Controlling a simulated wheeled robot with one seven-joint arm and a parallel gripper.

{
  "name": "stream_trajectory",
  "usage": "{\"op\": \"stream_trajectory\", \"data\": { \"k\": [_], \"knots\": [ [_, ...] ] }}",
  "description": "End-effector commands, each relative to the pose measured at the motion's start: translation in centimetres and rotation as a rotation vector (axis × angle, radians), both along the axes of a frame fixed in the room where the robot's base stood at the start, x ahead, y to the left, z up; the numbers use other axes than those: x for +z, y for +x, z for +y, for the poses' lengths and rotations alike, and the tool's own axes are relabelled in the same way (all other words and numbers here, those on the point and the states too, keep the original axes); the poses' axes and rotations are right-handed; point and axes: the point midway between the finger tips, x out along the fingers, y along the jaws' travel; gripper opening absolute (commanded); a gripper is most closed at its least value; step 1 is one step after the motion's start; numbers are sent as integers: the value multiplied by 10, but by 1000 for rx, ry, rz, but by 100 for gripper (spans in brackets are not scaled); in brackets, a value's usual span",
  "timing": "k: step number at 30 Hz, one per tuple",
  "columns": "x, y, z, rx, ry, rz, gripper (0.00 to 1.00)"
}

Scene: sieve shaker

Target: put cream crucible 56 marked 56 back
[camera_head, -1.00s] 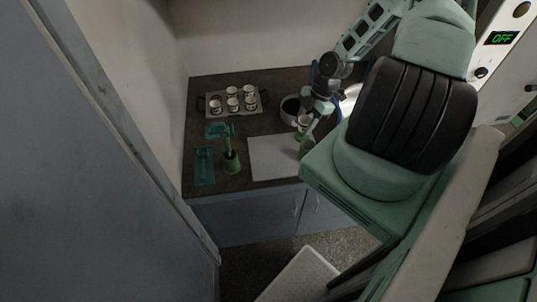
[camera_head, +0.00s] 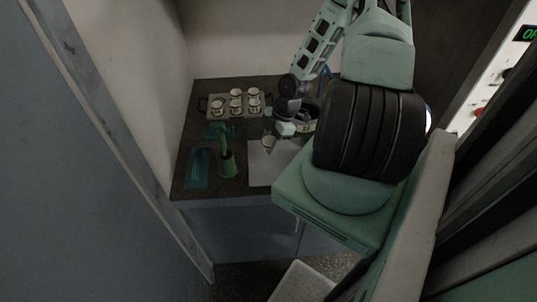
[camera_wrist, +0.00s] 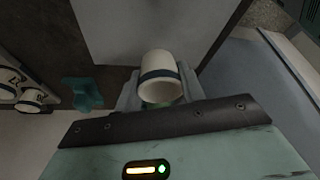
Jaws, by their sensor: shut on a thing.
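My gripper (camera_wrist: 160,96) is shut on a cream crucible (camera_wrist: 160,72) with a dark band; no number can be read on it. In the head view the held crucible (camera_head: 268,141) shows small, above the pale sheet and in front of the tray's right half. A grey tray (camera_head: 237,117) with dark handles stands at the back of the counter. It holds several similar cream crucibles in two rows, and its back left place looks empty. Some of these crucibles (camera_wrist: 32,98) show at the left edge of the wrist view.
A green pot with a brush (camera_head: 228,164), a teal tray (camera_head: 197,168) and a teal object (camera_head: 213,131) stand at the counter's left. A pale sheet (camera_head: 262,170) lies right of them. A round metal vessel (camera_head: 309,119) is partly hidden behind my arm.

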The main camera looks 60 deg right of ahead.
Motion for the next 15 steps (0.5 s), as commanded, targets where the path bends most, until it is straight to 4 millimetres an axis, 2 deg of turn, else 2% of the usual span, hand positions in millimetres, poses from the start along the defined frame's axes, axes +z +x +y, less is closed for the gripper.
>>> {"op": "stream_trajectory", "data": {
  "k": [12,15],
  "knots": [
    [-47,0,0,3,0,1,16],
    [-50,0,0,1,-2,-1,16]
  ]
}}
